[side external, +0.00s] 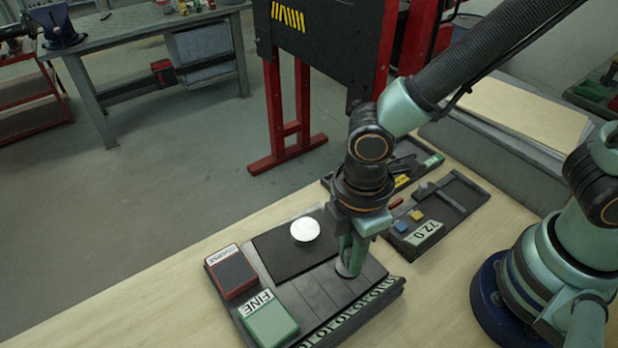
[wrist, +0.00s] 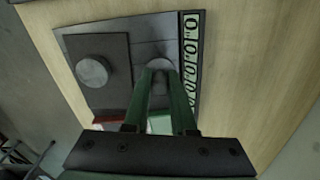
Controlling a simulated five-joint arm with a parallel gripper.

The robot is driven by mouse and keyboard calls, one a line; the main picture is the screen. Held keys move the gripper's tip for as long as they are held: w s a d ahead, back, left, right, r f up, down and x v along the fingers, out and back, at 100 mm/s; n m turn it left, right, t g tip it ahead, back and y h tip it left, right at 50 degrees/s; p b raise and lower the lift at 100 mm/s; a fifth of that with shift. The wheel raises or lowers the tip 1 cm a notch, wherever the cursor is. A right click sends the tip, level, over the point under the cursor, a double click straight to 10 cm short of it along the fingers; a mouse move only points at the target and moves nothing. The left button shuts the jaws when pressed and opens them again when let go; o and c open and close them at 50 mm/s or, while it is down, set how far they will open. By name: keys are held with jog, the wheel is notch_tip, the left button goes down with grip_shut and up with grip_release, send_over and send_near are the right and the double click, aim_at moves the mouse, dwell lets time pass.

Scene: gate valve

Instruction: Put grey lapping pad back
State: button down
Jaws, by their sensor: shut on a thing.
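My gripper (side external: 348,262) points down over the grey workboard (side external: 318,292). Its green fingers (wrist: 160,68) are shut on a small grey round piece (wrist: 165,51), mostly hidden by the fingers. The piece is at or just above the board's grey strips; I cannot tell if it touches. I also cannot tell for sure that it is the lapping pad. A pale round disc (side external: 305,230) lies on a dark square plate (side external: 280,250), left of my gripper. A red pad marked COARSE (side external: 232,275) and a green pad marked FINE (side external: 269,322) sit along the board's left side.
A dark tray marked 72.0 (side external: 447,205) with small coloured blocks lies right of the board, with another tray behind it. The wooden tabletop (side external: 440,285) is bare in front of the trays. A red-legged stand (side external: 302,130) stands beyond the table edge.

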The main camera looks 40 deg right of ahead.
jog(key=shift+f, duration=2.05)
jog(key=shift+f, duration=0.15)
jog(key=c, duration=0.7)
grip_release()
jog(key=shift+c, duration=0.2)
notch_tip(320, 180, up, 12)
jog(key=shift+r, duration=0.1)
jog(key=w+d+r+m+t, duration=0.2)
jog(key=w+d+r+m, duration=0.1)
jog(key=d+m, duration=0.5)
jog(key=w+d+r+m+t, duration=0.3)
jog(key=d+r+m, duration=0.3)
jog(key=d, duration=0.7)
jog(key=shift+w+d+m+t, duration=0.3)
jog(key=shift+w+m, duration=0.3)
jog(key=shift+m, duration=0.3)
jog(key=shift+r, duration=0.1)
